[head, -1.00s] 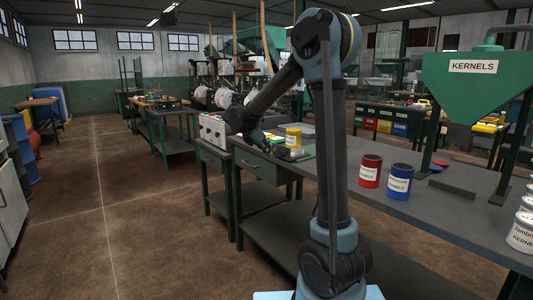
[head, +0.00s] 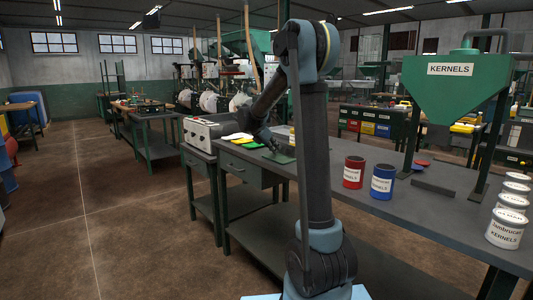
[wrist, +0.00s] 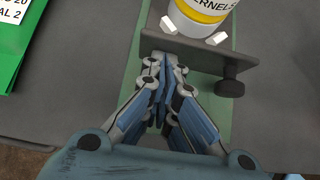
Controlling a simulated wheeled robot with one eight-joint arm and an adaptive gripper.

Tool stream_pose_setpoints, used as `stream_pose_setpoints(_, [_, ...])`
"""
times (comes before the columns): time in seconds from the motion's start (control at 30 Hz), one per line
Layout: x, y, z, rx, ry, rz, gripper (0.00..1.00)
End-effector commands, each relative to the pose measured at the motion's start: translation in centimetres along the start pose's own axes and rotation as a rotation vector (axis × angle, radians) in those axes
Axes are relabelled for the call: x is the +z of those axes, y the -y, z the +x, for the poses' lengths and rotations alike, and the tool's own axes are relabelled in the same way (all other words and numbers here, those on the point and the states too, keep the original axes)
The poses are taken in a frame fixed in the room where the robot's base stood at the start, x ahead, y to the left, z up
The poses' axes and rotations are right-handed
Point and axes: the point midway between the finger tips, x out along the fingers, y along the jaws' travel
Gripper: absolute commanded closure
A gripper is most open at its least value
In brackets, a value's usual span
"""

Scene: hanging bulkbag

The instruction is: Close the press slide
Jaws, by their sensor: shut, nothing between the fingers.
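In the wrist view, a grey slide plate (wrist: 205,55) with a dark knob (wrist: 230,88) at its right end lies across a green base (wrist: 143,58). A white can with a yellow band (wrist: 204,12) stands just behind it, partly cut off. My gripper (wrist: 165,68) is shut and empty, with its fingertips close to the near edge of the plate; I cannot tell whether they touch. In the head view, my gripper (head: 272,146) is low over the green base (head: 279,157) on the bench. The slide and most of the can are hidden there by my arm.
A green booklet (wrist: 14,45) lies left of the base. A grey control box (head: 207,130) stands at the bench's left end. A red can (head: 353,172), a blue can (head: 382,182) and a green kernel hopper (head: 455,85) stand to the right. Open floor lies at left.

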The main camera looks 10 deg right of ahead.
Motion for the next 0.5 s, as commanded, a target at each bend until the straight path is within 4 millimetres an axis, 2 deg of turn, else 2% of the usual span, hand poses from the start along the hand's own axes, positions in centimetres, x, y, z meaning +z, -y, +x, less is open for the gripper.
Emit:
stream_pose_setpoints(0.13, [0.74, 0.03, 0.73, -0.001, 0.001, -0.001, 1.0])
stream_pose_setpoints(0.5, [1.02, 0.03, 0.93, -0.002, 0.005, 0.001, 1.0])
